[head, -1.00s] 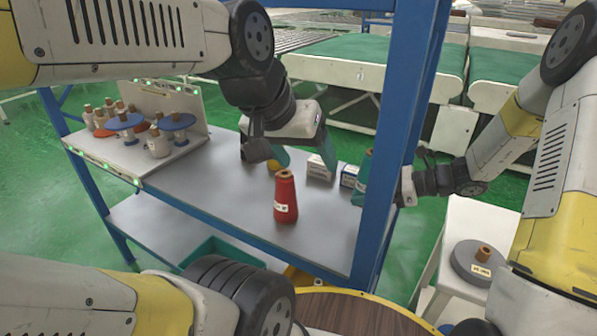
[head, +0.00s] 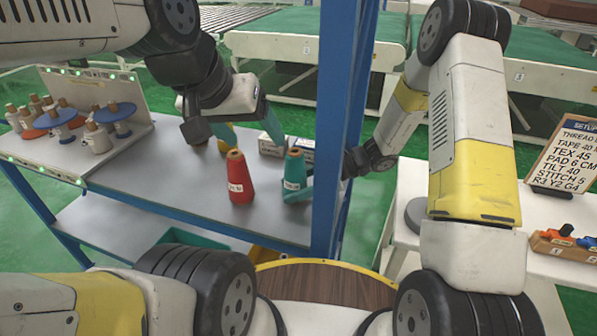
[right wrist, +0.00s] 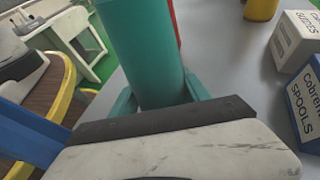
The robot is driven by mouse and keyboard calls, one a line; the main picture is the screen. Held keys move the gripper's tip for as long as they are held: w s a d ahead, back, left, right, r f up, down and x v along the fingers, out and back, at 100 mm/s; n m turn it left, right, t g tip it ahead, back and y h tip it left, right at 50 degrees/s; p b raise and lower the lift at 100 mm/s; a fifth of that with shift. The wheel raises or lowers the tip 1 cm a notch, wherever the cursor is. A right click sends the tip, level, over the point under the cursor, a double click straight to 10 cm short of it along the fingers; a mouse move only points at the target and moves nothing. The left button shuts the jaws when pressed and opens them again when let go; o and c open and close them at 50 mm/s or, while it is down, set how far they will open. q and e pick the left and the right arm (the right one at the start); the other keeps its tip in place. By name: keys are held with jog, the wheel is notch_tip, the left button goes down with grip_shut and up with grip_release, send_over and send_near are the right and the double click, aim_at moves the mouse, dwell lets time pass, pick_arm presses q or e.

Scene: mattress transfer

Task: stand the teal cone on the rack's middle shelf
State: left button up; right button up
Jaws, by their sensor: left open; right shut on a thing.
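The teal cone (head: 294,168) is upright at the grey shelf (head: 158,181) of the blue rack, just right of the red cone (head: 239,176). I cannot tell whether its base touches the shelf. My right gripper (head: 299,196) reaches in past the blue post and is shut on the teal cone low down. In the right wrist view the cone (right wrist: 142,55) stands between the teal fingers (right wrist: 160,103). My left gripper (head: 259,118) is open above the shelf, near the yellow cone (head: 227,135), which it partly hides.
A blue post (head: 340,120) rises close to my right gripper. A spool tray (head: 120,150) fills the shelf's left end. The shelf between tray and red cone is clear.

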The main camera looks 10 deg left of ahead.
jog(key=shift+f, duration=0.25)
jog(key=o, duration=1.7)
jog(key=shift+f, duration=0.1)
jog(key=shift+d+r, duration=0.2)
jog(key=v, duration=1.1)
jog(key=s+d+r+n+t+h, duration=0.3)
jog(key=s+d+r+n, duration=0.1)
jog(key=s+r+n, duration=0.1)
jog(key=s+d+r+n+t+h, duration=0.3)
jog(key=s+d+r+n+h, duration=0.1)
jog(key=r, duration=0.5)
jog(key=s+d+r+n+t+h, duration=0.3)
jog(key=s+d+r+n, duration=0.2)
jog(key=s+r+n, duration=0.1)
jog(key=shift+s+d+r+n+h, duration=0.2)
jog(key=shift+s+r, duration=0.15)
jog(key=shift+s, duration=0.35)
jog(key=shift+s+d+r+n+h, duration=0.2)
jog(key=shift+s+r, duration=0.2)
jog(key=shift+s, duration=0.25)
